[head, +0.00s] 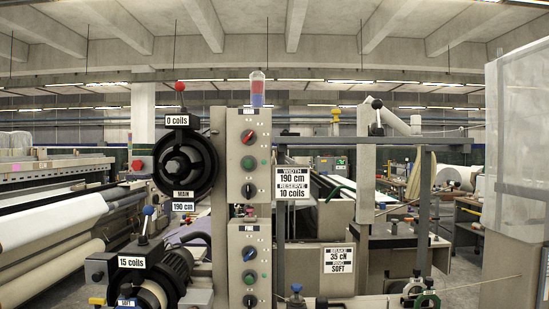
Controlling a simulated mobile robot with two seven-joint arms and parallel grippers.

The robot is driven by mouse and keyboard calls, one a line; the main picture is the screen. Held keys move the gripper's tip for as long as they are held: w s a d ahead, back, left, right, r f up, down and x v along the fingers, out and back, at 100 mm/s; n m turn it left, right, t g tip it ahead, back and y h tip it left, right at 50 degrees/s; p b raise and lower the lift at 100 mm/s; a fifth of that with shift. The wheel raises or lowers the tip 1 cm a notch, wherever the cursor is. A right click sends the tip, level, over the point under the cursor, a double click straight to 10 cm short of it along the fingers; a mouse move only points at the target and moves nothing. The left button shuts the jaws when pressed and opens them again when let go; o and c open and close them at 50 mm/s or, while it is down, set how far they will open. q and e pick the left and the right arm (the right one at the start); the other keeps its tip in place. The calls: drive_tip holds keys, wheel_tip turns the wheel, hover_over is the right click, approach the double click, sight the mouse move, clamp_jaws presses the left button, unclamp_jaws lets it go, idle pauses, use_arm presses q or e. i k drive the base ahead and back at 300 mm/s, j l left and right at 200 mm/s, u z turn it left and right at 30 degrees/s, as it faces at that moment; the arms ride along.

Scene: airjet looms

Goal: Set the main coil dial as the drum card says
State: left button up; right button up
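The upper drum feeder (186,160) is black and round, with a "MAIN" tag and a "190 cm" plate (180,206) below it. A plate above it reads "0 coils" (177,120). The card (293,184) right of the post reads "WIDTH 190 cm, RESERVE 10 coils". Neither gripper is in view.
A lower feeder (175,270) bears a "15 coils" plate (132,262). The lower control box (250,265) is labelled "FINE". Another card (338,259) reads "BRAKE 35 cN, RING SOFT". A clear panel (518,130) stands at right. Levers stick up around the posts.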

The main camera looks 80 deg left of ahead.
sight(248, 136)
drive_tip(key=u, duration=2.65)
